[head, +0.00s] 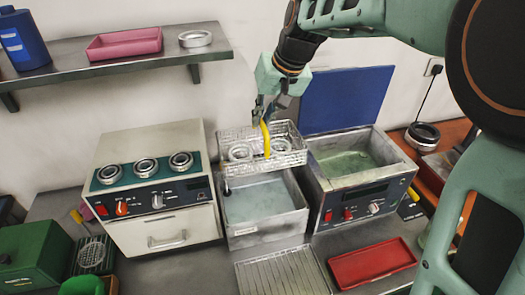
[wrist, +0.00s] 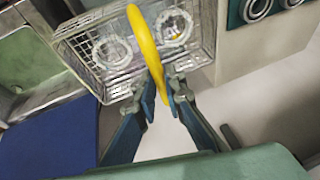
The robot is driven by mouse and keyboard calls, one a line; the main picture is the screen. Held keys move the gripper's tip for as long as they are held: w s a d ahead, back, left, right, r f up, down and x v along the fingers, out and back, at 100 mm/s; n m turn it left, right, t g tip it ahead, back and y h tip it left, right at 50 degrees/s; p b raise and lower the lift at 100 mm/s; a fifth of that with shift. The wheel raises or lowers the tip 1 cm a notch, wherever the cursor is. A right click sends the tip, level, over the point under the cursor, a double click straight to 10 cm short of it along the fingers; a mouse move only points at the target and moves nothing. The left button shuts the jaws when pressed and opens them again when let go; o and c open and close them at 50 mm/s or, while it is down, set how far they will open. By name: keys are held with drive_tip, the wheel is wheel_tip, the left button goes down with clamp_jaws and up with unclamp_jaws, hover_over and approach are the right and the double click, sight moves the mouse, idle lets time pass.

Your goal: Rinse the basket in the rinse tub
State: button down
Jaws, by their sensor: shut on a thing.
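The wire basket (head: 290,158) hangs in the air above the rinse tub (head: 245,236), a grey metal tub with pale water. Two pale rings lie in the basket; one ring (head: 241,152) is at its left and another (head: 280,146) at its right. My gripper (head: 262,118) is shut on the basket's yellow handle (head: 266,140). In the wrist view my fingertips (wrist: 160,88) close around the yellow handle (wrist: 146,45), with the basket (wrist: 88,62) beyond. The basket hides the tub's back part in the head view.
A tank with greenish liquid (head: 345,160) and a raised blue lid (head: 347,98) stands right of the tub. A cream machine with several rings on top (head: 160,228) stands left. A drain rack (head: 282,273) and a red tray (head: 372,263) lie in front.

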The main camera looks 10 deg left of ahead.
sight(262, 154)
wheel_tip(262, 154, down, 12)
drive_tip(key=b, duration=0.5)
drive_tip(key=shift+r, duration=0.15)
wheel_tip(262, 154, down, 16)
drive_tip(key=b, duration=1.2)
drive_tip(key=shift+r, duration=0.15)
wheel_tip(262, 154, up, 3)
drive_tip(key=shift+f+p, duration=0.1)
drive_tip(key=shift+p, duration=0.75)
drive_tip(key=shift+f+b, duration=1.25)
drive_tip(key=shift+f, duration=0.3)
drive_tip(key=shift+r, duration=0.1)
